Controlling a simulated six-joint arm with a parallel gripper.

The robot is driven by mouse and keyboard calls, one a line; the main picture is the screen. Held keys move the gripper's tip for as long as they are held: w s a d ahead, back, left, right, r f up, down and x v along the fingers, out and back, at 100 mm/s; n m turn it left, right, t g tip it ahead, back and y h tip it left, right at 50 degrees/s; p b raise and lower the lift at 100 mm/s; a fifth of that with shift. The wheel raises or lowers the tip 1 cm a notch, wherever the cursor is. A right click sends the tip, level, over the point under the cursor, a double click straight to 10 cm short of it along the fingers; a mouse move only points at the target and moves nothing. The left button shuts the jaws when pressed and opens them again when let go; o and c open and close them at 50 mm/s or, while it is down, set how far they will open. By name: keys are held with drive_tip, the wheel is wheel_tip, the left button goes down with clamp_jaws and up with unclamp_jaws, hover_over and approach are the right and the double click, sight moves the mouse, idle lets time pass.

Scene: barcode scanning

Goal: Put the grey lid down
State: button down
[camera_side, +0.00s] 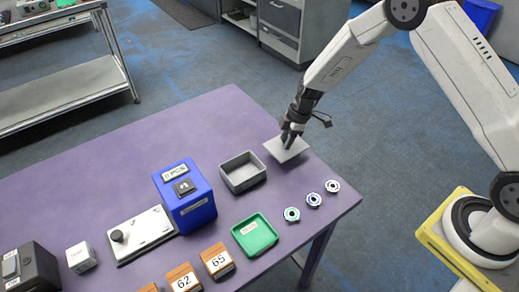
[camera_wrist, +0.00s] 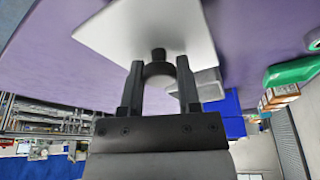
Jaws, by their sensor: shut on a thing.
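The grey lid (camera_side: 284,150) is a flat square plate at the far right part of the purple table. In the wrist view the lid (camera_wrist: 120,32) lies across the top, with a dark knob (camera_wrist: 158,54) on it. My gripper (camera_side: 288,141) is over the lid in the side view. In the wrist view my gripper (camera_wrist: 159,75) is shut on the lid's knob. I cannot tell whether the lid touches the table or hangs just above it. The open grey box (camera_side: 243,172) stands just left of the lid, apart from it in the side view.
A green tray (camera_side: 256,235) and several small round discs (camera_side: 314,199) lie nearer the front right edge. A tall blue box (camera_side: 185,196) stands left of the grey box. The purple table (camera_side: 130,145) is clear behind these.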

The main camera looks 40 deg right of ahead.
sight(297, 143)
drive_tip(key=shift+w+f, duration=0.2)
drive_tip(key=shift+f, duration=1.55)
drive_tip(key=shift+f, duration=0.1)
drive_tip(key=shift+c, duration=1.6)
unclamp_jaws()
drive_tip(key=v, duration=1.2)
